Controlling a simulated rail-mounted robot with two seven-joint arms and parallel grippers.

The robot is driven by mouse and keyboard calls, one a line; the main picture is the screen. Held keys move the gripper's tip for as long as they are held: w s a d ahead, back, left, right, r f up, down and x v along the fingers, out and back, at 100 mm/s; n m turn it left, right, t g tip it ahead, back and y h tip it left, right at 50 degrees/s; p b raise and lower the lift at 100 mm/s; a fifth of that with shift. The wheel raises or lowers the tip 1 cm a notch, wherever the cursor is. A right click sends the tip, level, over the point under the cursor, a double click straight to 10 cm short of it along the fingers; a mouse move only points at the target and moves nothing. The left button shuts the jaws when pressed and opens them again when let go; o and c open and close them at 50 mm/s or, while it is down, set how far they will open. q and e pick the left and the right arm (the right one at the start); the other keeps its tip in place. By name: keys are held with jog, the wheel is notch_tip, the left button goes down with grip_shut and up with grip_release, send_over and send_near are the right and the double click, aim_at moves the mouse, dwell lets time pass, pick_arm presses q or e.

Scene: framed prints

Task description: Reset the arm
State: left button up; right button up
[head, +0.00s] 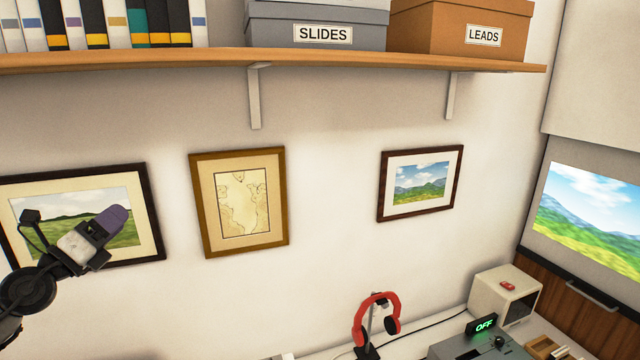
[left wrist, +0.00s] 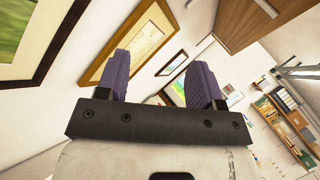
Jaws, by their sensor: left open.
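My left gripper (head: 115,217) is at the left of the head view, in front of the lower part of the left landscape print (head: 150,200). In the left wrist view its two purple fingers (left wrist: 160,80) stand apart with nothing between them. A map print in a gold-brown frame (head: 196,200) hangs in the middle of the wall, slightly tilted. A small landscape print in a dark frame (head: 420,183) hangs to its right. The left wrist view also shows the gold-brown frame (left wrist: 100,76) beyond the left finger. My right gripper is in neither view.
A wooden shelf (head: 330,62) with binders, a SLIDES box (head: 280,33) and a LEADS box (head: 440,30) runs above the prints. The wall between the prints is clear.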

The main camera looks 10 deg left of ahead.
pick_arm(q)
jog(key=s+d+r+n+t+y, duration=0.1)
jog(key=s+r+n+t+y, duration=0.2)
jog(key=n+y, duration=0.5)
jog(key=s+d+r+n+t+y, duration=0.15)
jog(key=r+n+y, duration=0.25)
jog(key=n+y, duration=0.5)
jog(key=s+d+f+n+g+h, duration=0.3)
jog(key=s+d+f+g, duration=0.15)
jog(key=f, duration=0.65)
jog(key=s+d+f+n+g+h, duration=0.2)
jog(key=s+d+f+n+g, duration=0.15)
jog(key=d+f, duration=0.45)
jog(key=s+d+f+n+g+h, duration=0.3)
jog(key=s+d+f+n+g, duration=0.15)
jog(key=f, duration=0.85)
jog(key=s+d+f+n+g+h, duration=0.1)
jog(key=s+d+f+g, duration=0.3)
jog(key=s+f, duration=0.8)
jog(key=s+d+f+n+g+h, duration=0.15)
jog(key=s+f+g, duration=0.35)
jog(key=s+f, duration=0.7)
notch_tip(320, 180, up, 18)
jog(key=s+p, duration=0.1)
jog(key=p, duration=1.7)
jog(key=shift+f+m, duration=0.2)
jog(key=shift+m, duration=0.15)
